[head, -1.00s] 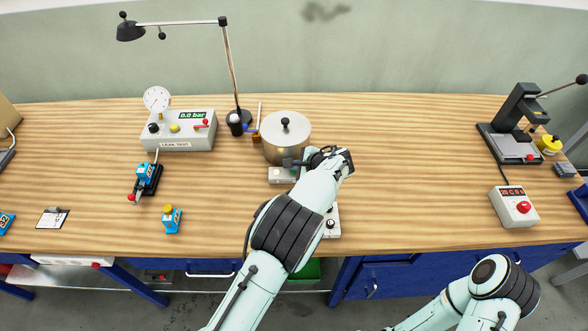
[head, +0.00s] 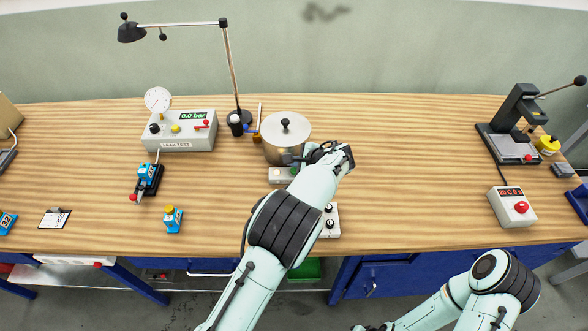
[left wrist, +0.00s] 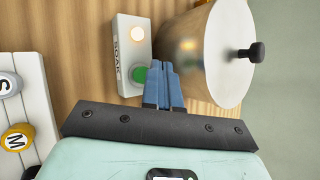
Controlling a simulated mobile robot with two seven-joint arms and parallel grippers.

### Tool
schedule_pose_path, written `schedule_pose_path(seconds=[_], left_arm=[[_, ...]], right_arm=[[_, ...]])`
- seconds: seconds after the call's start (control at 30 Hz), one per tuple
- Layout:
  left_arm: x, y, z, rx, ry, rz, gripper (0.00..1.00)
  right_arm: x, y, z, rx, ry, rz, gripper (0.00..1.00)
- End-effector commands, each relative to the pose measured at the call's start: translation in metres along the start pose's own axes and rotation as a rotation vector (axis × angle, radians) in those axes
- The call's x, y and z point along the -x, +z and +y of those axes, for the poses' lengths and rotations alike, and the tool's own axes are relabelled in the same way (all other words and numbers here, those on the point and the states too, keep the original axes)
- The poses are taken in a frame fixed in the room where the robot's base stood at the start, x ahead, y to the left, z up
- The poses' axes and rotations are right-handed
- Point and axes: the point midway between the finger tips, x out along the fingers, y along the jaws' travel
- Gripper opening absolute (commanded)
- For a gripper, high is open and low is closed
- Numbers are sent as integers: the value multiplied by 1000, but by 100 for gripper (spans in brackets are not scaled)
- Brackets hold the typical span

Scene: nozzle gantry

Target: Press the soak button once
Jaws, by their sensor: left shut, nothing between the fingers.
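The small pale soak box (left wrist: 121,52), marked SOAK, sits on the bench beside the pot. It also shows in the head view (head: 278,175). In the left wrist view it carries a round green button (left wrist: 139,74) and a bright, lit-looking lamp (left wrist: 137,34). My left gripper (left wrist: 161,65) is shut and empty, its blue fingertips right beside the green button. I cannot tell whether they touch it. In the head view my left gripper (head: 290,159) is between the pot and the box, and my forearm hides part of the bench. My right gripper is not visible.
The metal pot (head: 287,148) with a black lid knob stands close to the left fingers. A white box with knobs (head: 330,221) is partly behind my left arm. A leak-test unit (head: 178,135) stands left; a press (head: 515,125) and a red-button box (head: 513,207) stand right.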

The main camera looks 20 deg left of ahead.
Motion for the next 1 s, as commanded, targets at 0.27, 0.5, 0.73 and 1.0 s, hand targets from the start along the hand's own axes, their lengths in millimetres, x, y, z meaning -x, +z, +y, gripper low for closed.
schedule_pose_path(seconds=[0.27, 0.5, 0.73, 1.0], left_arm=[[21, 15, -17, 3, -3, 1, 0], [34, 24, -26, 2, -3, 2, 0], [33, 24, -24, 0, -1, 1, 0], [33, 24, -24, 1, -1, 0, 0]], right_arm=[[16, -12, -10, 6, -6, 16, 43], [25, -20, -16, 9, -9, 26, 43], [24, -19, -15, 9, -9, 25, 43], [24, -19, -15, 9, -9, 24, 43]])
